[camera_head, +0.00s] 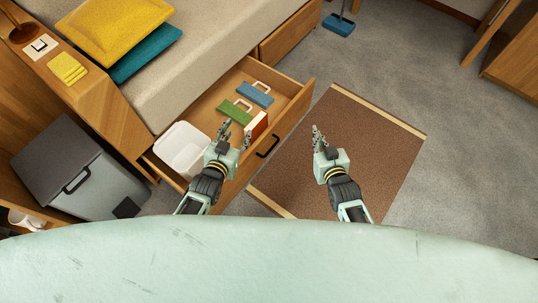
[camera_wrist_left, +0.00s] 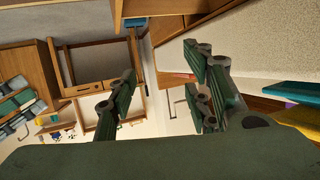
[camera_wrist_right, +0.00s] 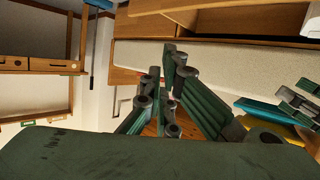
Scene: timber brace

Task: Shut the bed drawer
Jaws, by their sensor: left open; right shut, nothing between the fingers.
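The bed drawer (camera_head: 290,122) is pulled out from under the bed, its wooden front with a dark handle (camera_head: 268,147) facing the rug. In it are a white bin (camera_head: 183,150), a green item (camera_head: 235,112), a blue item (camera_head: 255,95) and a red-and-white item (camera_head: 256,126). My left gripper (camera_head: 236,132) is open and empty, seen over the drawer's near part; I cannot tell its height. My right gripper (camera_head: 318,136) is shut and empty, seen over the rug to the right of the drawer front. The wrist views show both grippers' fingers with nothing held.
The bed (camera_head: 205,60) has yellow (camera_head: 115,25) and teal (camera_head: 148,52) cushions. A grey box (camera_head: 105,185) with a dark lid stands left of the drawer. A brown rug (camera_head: 355,145) lies on the grey carpet (camera_head: 460,150), with clear floor to the right.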

